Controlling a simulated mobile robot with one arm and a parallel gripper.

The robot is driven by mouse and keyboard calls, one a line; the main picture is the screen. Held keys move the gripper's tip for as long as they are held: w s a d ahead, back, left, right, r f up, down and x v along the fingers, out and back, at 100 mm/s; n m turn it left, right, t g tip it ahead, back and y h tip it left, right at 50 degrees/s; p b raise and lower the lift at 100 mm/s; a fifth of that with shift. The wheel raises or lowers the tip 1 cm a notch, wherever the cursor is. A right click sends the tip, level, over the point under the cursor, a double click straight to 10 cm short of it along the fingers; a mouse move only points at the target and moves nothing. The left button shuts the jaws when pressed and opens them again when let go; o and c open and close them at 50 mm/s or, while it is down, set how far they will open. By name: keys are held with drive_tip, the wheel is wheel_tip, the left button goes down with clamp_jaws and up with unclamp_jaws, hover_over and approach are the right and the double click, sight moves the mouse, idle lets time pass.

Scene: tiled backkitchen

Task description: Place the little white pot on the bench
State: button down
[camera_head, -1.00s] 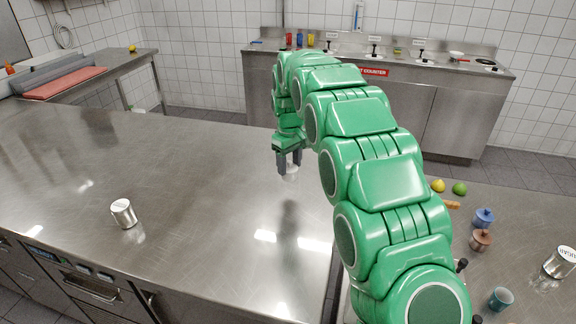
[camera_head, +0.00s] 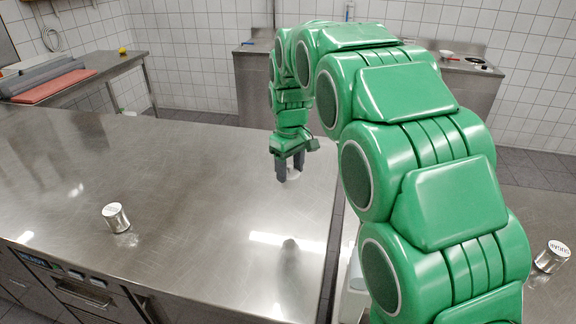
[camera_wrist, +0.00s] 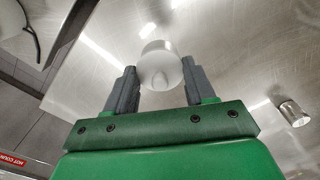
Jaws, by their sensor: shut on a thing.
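The little white pot (camera_wrist: 160,66) is between the two dark fingers of my gripper (camera_wrist: 152,82) in the wrist view. In the head view my gripper (camera_head: 289,168) points down over the steel bench (camera_head: 190,180), shut on the pot, which shows only as a small pale shape (camera_head: 293,174) between the fingers. The bench also fills much of the wrist view. I cannot tell for certain whether the pot touches the bench.
A metal canister (camera_head: 116,217) stands on the bench's left part, and also shows in the wrist view (camera_wrist: 294,113). Another labelled canister (camera_head: 552,256) is at far right. A red board (camera_head: 53,86) lies on the back-left counter. The bench around my gripper is clear.

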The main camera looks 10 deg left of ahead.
drive_tip(key=shift+s+d+r, duration=0.1)
drive_tip(key=shift+s, duration=0.15)
